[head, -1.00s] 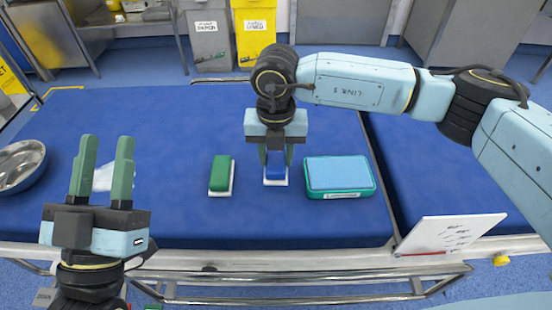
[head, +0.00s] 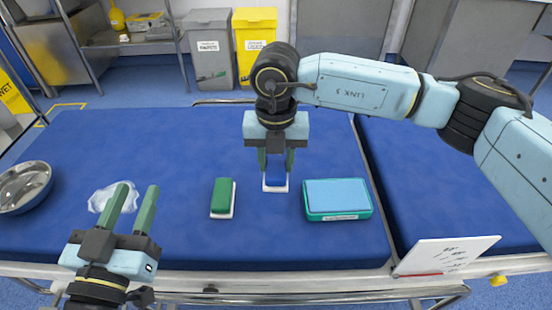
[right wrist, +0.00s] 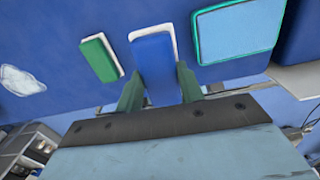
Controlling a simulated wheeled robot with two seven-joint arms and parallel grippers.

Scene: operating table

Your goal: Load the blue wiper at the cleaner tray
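The blue wiper (head: 275,175), with a white base, is between the fingers of my right gripper (head: 276,162). The right gripper is shut on it and appears to hold it above the blue table surface. In the right wrist view the blue wiper (right wrist: 155,65) sits between the two green fingers (right wrist: 160,92) and looks larger than the green wiper. The cleaner tray (head: 338,199), teal with a light-blue pad, lies to the right of the blue wiper. My left gripper (head: 132,210) is open and empty at the lower left, apart from the wipers.
A green wiper (head: 222,195) on a white base lies left of the blue one. A clear crumpled item (head: 103,199) and a metal bowl (head: 22,187) are further left. A white sign (head: 447,256) stands at the front right edge. The back of the blue table (head: 160,140) is clear.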

